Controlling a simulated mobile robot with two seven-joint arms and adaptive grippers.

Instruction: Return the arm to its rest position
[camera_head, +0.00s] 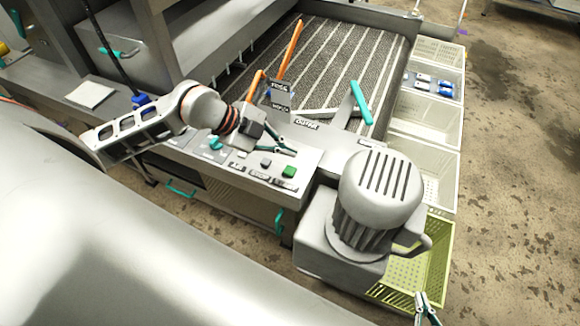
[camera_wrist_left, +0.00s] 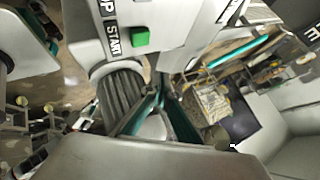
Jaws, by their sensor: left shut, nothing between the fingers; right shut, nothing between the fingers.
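My left arm (camera_head: 150,125) comes in from the left in the head view and reaches over the control panel (camera_head: 250,180). My left gripper (camera_head: 290,150) is shut and empty, above the panel near its back edge. In the left wrist view the left gripper's fingertips (camera_wrist_left: 161,82) are together, with nothing between them. A green button (camera_head: 289,171) is on the panel just below the left gripper; it also shows in the left wrist view (camera_wrist_left: 140,37) beside a START label. My right gripper (camera_head: 428,305) is at the bottom right edge of the head view, shut and empty, by the yellow-green crate.
A grey motor housing (camera_head: 380,190) stands right of the panel. Orange (camera_head: 291,50) and teal (camera_head: 361,102) handles rise near the striped conveyor (camera_head: 335,60). Pale crates (camera_head: 428,120) and a yellow-green crate (camera_head: 440,235) line the right side. Open floor (camera_head: 520,180) lies beyond.

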